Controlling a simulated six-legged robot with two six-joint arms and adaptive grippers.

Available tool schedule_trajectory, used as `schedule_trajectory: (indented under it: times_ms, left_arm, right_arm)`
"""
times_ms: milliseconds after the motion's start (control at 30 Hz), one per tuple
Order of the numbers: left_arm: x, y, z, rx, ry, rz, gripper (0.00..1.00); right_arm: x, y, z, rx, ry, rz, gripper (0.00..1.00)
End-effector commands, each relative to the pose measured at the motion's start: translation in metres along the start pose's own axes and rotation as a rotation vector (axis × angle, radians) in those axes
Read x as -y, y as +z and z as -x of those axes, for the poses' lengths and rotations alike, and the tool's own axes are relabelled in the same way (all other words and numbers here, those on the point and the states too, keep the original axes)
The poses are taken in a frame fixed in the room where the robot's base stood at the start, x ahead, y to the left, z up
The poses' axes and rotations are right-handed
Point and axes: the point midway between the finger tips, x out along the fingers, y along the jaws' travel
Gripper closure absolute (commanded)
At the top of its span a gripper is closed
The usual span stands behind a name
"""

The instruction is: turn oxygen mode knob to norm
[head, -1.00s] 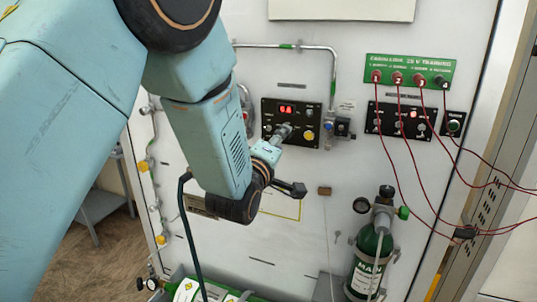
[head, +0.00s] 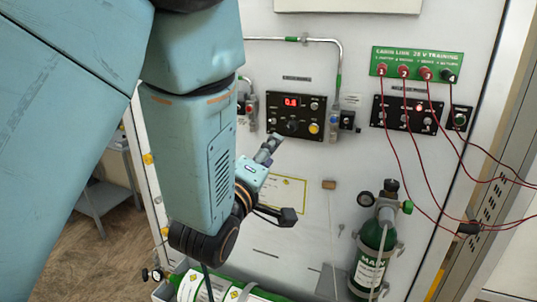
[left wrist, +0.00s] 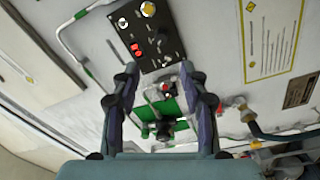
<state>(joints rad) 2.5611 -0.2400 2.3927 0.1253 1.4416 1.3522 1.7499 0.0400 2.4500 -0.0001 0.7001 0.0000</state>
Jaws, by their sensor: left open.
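The black control panel (head: 311,103) on the white wall has a lit red display that seems to read 0.8. A dark round knob (head: 291,126) sits below the display; its pointer and markings are too small to read. My left gripper (head: 272,146) is below and left of this panel, apart from the knob. In the left wrist view the same panel (left wrist: 153,58) appears tilted beyond the fingertips, with its knob (left wrist: 162,40) uncovered. My left gripper (left wrist: 158,72) is open there, with nothing between its fingers. My right gripper is not in view.
A second black panel (head: 410,115) with red wires and a green board (head: 412,65) are at right. A green cylinder (head: 372,250) stands lower right. A metal pipe (head: 337,65) runs above and beside the control panel. The wall below the panel is mostly clear.

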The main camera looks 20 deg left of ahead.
Motion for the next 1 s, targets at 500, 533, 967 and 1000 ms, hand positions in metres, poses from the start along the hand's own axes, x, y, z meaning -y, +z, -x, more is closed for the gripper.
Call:
schedule_trajectory:
  times_ms: [500,533,967,1000]
  left_arm:
    - [0.006,-0.003,-0.024,0.04,-0.065,-0.355,0.56]
    - [0.006,-0.003,-0.026,0.042,-0.063,-0.411,0.56]
    - [0.0,-0.001,-0.044,0.053,-0.014,-1.112,0.56]
    - [0.0,-0.001,-0.044,0.053,-0.013,-1.138,0.56]
  right_arm:
    - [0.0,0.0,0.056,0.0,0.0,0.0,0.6]
    - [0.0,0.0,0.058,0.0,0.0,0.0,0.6]
    - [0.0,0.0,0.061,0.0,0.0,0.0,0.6]
    - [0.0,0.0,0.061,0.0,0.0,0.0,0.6]
